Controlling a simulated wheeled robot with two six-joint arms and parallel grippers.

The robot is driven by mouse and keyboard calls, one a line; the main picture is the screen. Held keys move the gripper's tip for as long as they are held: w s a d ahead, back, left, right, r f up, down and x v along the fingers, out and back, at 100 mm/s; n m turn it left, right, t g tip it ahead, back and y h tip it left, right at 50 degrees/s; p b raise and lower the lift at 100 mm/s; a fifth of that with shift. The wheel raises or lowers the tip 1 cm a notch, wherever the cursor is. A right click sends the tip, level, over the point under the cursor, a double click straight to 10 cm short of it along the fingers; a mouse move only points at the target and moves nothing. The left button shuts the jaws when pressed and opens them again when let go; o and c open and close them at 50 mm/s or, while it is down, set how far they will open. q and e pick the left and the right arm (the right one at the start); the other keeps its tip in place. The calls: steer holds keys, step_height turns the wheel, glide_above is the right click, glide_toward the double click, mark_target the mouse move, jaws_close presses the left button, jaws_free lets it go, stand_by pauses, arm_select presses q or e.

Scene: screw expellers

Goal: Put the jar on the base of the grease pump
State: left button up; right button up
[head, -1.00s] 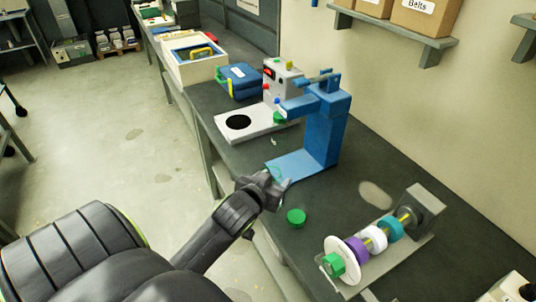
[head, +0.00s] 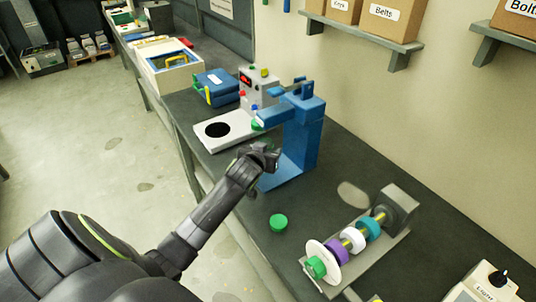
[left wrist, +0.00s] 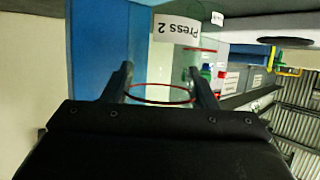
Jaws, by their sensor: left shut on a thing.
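My left gripper (head: 264,156) is shut on a clear jar, which shows in the left wrist view as see-through glass (left wrist: 163,65) with a thin red ring between the fingers (left wrist: 160,92). In the head view I cannot make out the jar clearly at the gripper. A blue stand (head: 303,135) with an overhanging arm and a flat base (head: 277,179) rises just right of the gripper. It is probably the grease pump. The gripper appears in front of the stand, over or beside the base's left edge; I cannot tell its height. My right gripper is not in view.
A green lid-like disc (head: 279,222) lies on the dark bench. A grey fixture (head: 396,207) with coloured rings on a shaft stands at right. A white plate with a black hole (head: 232,138) and a blue case (head: 216,84) lie farther back. Wall shelves hold boxes.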

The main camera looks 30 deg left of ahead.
arm_select(q)
steer(key=shift+w+a, duration=0.2)
steer(key=shift+w, duration=0.45)
steer(key=shift+f+p, duration=0.4)
steer(key=shift+f, duration=1.35)
steer(key=shift+f, duration=0.1)
steer(key=o, duration=1.1)
steer(key=shift+c, duration=0.2)
steer(key=shift+s, duration=0.1)
steer(key=v, duration=1.2)
steer(key=shift+b, duration=0.45)
